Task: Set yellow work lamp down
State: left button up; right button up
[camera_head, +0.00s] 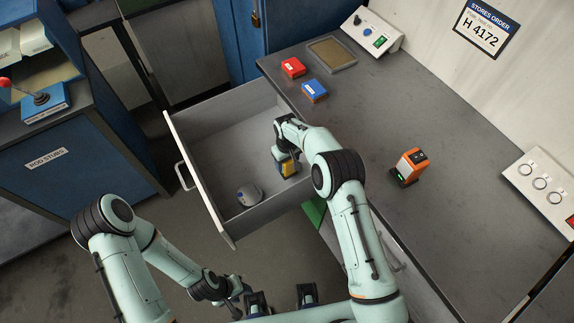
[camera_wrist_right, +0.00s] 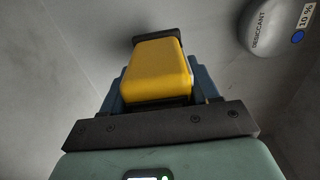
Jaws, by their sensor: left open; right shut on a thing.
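The yellow work lamp (camera_head: 288,168) is inside the open drawer (camera_head: 205,188), near its right side. My right gripper (camera_head: 283,160) reaches down into the drawer and is shut on the lamp. In the right wrist view, the lamp's yellow body (camera_wrist_right: 155,72) sits between the blue fingers, with grey drawer surface beyond it. A dark patch lies at its far end; I cannot tell whether the lamp touches the drawer floor. My left gripper (camera_head: 281,299) is open and empty at the bottom of the head view, away from the drawer.
A round grey desiccant canister (camera_head: 249,195) lies in the drawer near its front; the drawer's back left floor is clear. On the worktop (camera_head: 450,230) are a red box (camera_head: 293,67), a blue box (camera_head: 314,91), a tray (camera_head: 332,46) and an orange device (camera_head: 411,164).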

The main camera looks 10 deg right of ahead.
notch_tip(320, 180, down, 3)
jog(key=shift+w+r, duration=0.1)
jog(key=shift+r, duration=0.1)
jog(key=shift+f, duration=0.25)
jog(key=o, duration=1.5)
jog(key=shift+r, duration=0.35)
notch_tip(320, 180, up, 12)
jog(key=shift+f, duration=0.1)
